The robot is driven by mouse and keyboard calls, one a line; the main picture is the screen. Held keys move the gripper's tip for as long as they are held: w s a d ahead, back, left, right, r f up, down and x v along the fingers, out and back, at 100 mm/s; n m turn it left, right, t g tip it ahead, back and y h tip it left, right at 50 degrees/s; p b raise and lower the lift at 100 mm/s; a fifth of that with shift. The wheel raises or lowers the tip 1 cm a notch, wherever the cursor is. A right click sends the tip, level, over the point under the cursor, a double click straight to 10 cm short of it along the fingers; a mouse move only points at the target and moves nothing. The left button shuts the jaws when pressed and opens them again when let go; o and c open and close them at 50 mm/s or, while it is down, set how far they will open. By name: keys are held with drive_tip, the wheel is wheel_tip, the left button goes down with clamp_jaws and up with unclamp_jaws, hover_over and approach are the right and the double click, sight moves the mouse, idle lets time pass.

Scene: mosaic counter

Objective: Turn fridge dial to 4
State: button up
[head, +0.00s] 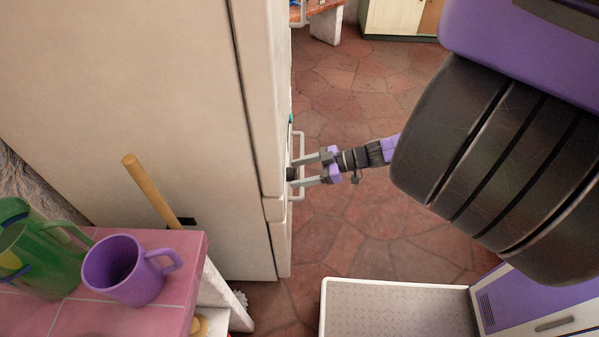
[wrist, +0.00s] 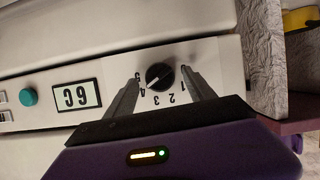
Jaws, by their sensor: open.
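The fridge (head: 160,110) stands at the left of the head view, seen from its side. Its dial is a round black knob (wrist: 159,76) with a pale pointer on a light panel, with numbers 1 to 5 printed around it. The pointer slants down-left and seems to aim near the 4, but it is small. In the head view the knob (head: 292,174) is a dark spot at the fridge front. My gripper (wrist: 160,78) is open, its fingers on either side of the knob with gaps visible. In the head view, my gripper (head: 297,174) reaches in from the right.
A green button (wrist: 29,96) and a small display (wrist: 77,95) sit left of the dial. A white handle (head: 299,145) is close to my gripper. A purple mug (head: 122,272) and green jug (head: 35,250) stand on the pink counter (head: 185,260).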

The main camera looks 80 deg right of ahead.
drive_tip(key=v, duration=0.7)
drive_tip(key=shift+s, duration=0.3)
drive_tip(key=shift+r, duration=0.15)
drive_tip(key=w+a+r+n+g+y+p, duration=0.1)
drive_tip(key=a+r+n+y+p, duration=0.15)
drive_tip(key=a, duration=2.25)
drive_tip(key=w+a+r+m+t+h+p, duration=0.2)
drive_tip(key=w+a+r+m+h, duration=0.1)
drive_tip(key=a+r, duration=1.3)
drive_tip(key=shift+w+a+r+m+p, duration=0.4)
drive_tip(key=shift+w+r, duration=0.35)
drive_tip(key=shift+r, duration=1.05)
drive_tip(key=shift+h, duration=0.25)
